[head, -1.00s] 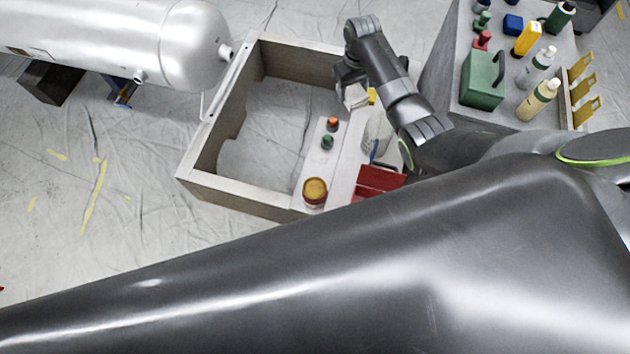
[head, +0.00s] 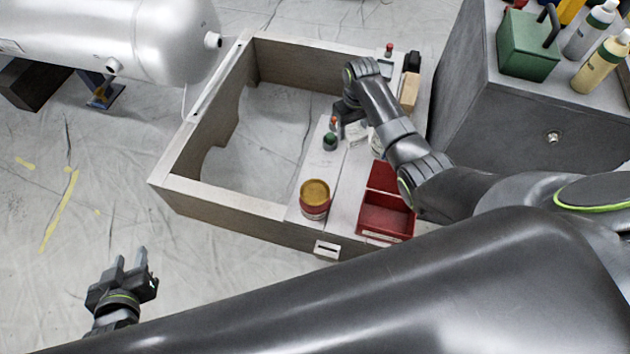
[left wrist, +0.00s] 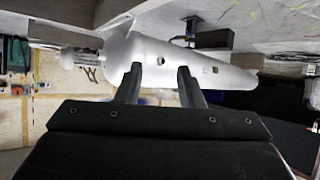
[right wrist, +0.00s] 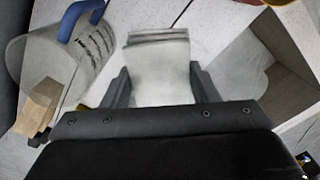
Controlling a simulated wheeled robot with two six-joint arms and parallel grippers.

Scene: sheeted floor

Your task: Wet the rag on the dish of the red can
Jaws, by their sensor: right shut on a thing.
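The red can (head: 315,203) with a yellowish dish (head: 316,189) on top stands upright near the front of the white ledge. A sliver of the can shows at the top right of the right wrist view (right wrist: 283,2). My right gripper (head: 347,128) is shut on the rag (right wrist: 158,65), a pale folded cloth that hangs between its fingers. The rag also shows in the head view (head: 358,133), farther back than the can and apart from it. My left gripper (head: 131,258) is open and empty over the floor at the left, far from the can.
A red bin (head: 386,218) is right of the can. A jug with a blue handle (right wrist: 82,18) is beside the right gripper. A silver tank (head: 150,40) lies back left; a grey cabinet (head: 500,110) stands right.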

